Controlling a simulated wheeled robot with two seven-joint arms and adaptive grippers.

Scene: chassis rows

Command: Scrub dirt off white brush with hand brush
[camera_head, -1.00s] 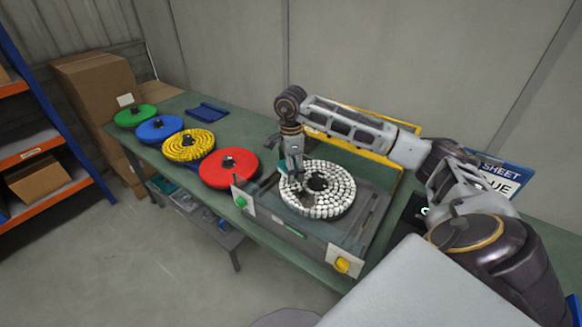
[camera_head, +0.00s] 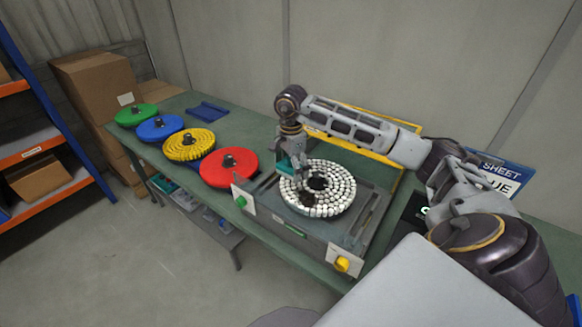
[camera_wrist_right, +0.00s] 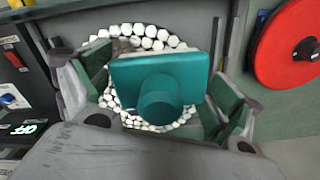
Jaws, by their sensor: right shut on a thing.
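The white brush (camera_head: 343,185) is a round disc of white bristle tufts with a dark centre, lying in a grey fixture on the green bench. A dark patch of dirt (camera_head: 307,200) shows on its near side. My right gripper (camera_head: 298,171) points down over the brush's left part. It is shut on the teal hand brush (camera_wrist_right: 158,85), which sits between the two fingers in the right wrist view, above the white tufts. The hand brush hides part of the disc there, and I cannot tell whether its bristles touch the tufts. My left gripper is out of view.
Red (camera_head: 229,168), yellow (camera_head: 192,146), blue (camera_head: 160,128) and green (camera_head: 136,115) disc brushes lie in a row to the left. The fixture has a green button (camera_head: 241,201) and a yellow knob (camera_head: 342,264). A yellow frame stands behind it.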

